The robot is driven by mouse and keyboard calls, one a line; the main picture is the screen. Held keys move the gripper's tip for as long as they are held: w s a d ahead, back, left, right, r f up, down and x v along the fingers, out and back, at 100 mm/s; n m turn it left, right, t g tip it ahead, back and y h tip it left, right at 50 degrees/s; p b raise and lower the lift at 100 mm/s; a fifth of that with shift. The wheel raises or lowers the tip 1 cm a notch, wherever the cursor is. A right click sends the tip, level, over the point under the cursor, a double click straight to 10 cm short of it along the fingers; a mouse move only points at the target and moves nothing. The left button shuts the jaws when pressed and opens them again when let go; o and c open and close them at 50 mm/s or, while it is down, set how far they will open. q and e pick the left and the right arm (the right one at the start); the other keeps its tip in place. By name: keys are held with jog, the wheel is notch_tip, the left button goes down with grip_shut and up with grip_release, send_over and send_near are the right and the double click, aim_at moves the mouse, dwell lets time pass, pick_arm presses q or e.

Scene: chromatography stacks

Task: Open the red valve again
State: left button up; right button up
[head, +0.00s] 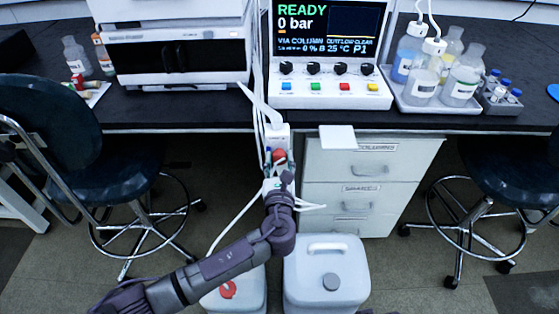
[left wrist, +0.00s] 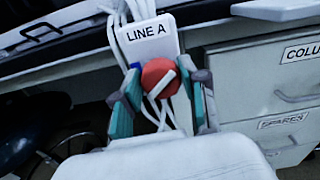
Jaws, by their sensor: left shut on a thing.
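The red valve (head: 280,156) is a round red knob on a white block labelled LINE A, below the bench's front edge. In the left wrist view the red valve (left wrist: 158,76) carries a white bar slanting from upper right to lower left. My left gripper (head: 278,163) is at the valve. In the left wrist view its teal-padded fingers (left wrist: 164,92) stand on either side of the knob, shut on it. The LINE A block (left wrist: 148,36) has white tubes behind and below it. My right gripper is in neither view.
The instrument screen (head: 325,30) reads READY, 0 bar, VIA COLUMN, OUTFLOW CLEAR. A white drawer cabinet (head: 398,190) stands right of the valve. White canisters (head: 325,275) stand on the floor beneath. Chairs flank both sides. A bottle tray (head: 440,108) is on the bench.

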pick_arm(q)
jog(key=shift+f+n, duration=0.1)
jog(key=shift+n, duration=0.2)
jog(key=n+b, duration=0.3)
jog(key=n, duration=0.5)
jog(key=shift+a+f+n, duration=0.1)
jog(key=shift+a+n, duration=0.05)
jog(key=shift+n, duration=0.15)
jog(key=shift+n+b, duration=0.4)
jog(key=shift+n, duration=0.1)
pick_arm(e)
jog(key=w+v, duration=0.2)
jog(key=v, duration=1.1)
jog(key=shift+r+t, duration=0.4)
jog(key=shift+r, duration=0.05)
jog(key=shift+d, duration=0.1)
pick_arm(q)
jog(key=o, duration=1.1)
jog(key=shift+s, duration=0.1)
